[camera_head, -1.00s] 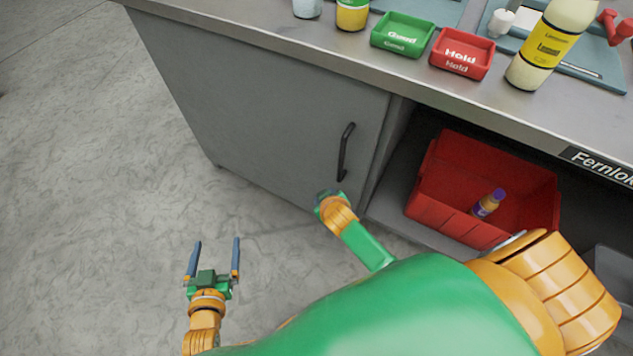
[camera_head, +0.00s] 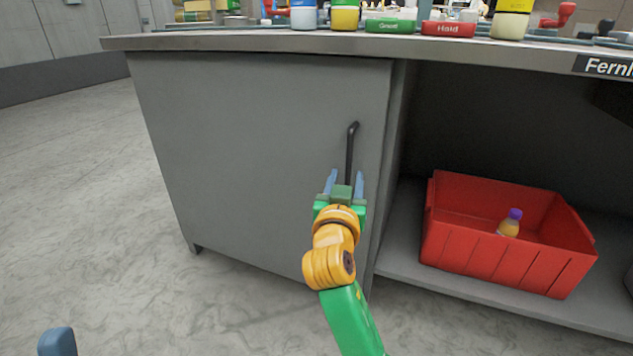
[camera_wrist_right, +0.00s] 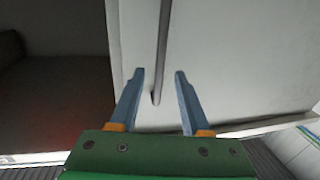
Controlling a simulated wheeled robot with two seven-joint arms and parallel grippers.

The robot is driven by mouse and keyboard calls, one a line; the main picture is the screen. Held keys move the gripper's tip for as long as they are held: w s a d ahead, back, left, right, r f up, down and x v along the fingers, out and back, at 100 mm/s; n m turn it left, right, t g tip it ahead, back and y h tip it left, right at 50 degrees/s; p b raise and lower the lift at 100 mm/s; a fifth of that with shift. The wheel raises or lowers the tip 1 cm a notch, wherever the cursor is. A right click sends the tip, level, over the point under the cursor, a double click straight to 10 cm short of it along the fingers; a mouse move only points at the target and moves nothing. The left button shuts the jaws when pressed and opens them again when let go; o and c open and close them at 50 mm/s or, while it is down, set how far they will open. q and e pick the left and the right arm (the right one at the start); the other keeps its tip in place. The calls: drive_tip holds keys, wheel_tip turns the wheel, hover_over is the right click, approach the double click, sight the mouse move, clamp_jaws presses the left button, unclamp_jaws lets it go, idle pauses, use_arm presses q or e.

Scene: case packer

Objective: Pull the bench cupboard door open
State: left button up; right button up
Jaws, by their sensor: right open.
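The grey bench cupboard door (camera_head: 250,140) is shut, flush with the bench front. Its dark vertical bar handle (camera_head: 350,148) is near the door's right edge. My right gripper (camera_head: 345,180) is open at the lower end of the handle. In the right wrist view the handle (camera_wrist_right: 163,45) comes down between the two blue fingertips (camera_wrist_right: 158,75), with a gap on each side. The fingers do not grip it. Of my left gripper only a blue finger tip (camera_head: 57,342) shows at the bottom left edge, so its opening is hidden.
Right of the door is an open shelf with a red crate (camera_head: 480,245) holding a small purple-capped bottle (camera_head: 510,223). On the bench top stand a green tray (camera_head: 390,26), a red tray (camera_head: 448,29) and bottles. The floor (camera_head: 90,200) left of and before the door is clear.

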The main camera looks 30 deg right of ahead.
sight(349, 168)
drive_tip(key=b+x, duration=0.1)
drive_tip(key=x, duration=0.4)
drive_tip(key=shift+w+d, duration=0.25)
clamp_jaws()
idle(1.1)
